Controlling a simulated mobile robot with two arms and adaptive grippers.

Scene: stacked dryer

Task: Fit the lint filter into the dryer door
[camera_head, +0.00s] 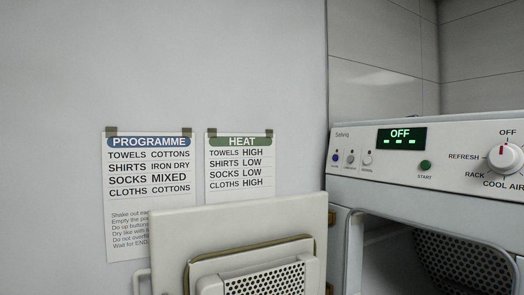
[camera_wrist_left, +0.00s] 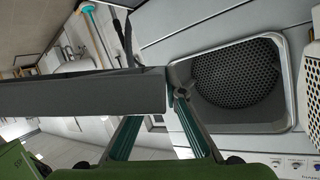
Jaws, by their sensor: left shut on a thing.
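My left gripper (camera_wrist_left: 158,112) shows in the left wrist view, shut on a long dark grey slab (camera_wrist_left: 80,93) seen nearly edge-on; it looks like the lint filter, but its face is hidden. The slab reaches out to the left of the fingers, and its right end is close in the picture to the dryer opening's edge. The dryer door (camera_head: 240,222) stands open in the head view. Its inner face carries a raised perforated panel (camera_head: 265,281), cut off by the lower edge; the door also shows at the right edge of the wrist view (camera_wrist_left: 312,88). Neither gripper shows in the head view.
The dryer's drum opening (camera_head: 430,262) is right of the door, with a perforated back wall (camera_wrist_left: 235,75). The control panel (camera_head: 430,160) above reads OFF. Two posters, PROGRAMME (camera_head: 150,170) and HEAT (camera_head: 240,163), hang on the wall. A broom (camera_wrist_left: 95,30) stands in the background.

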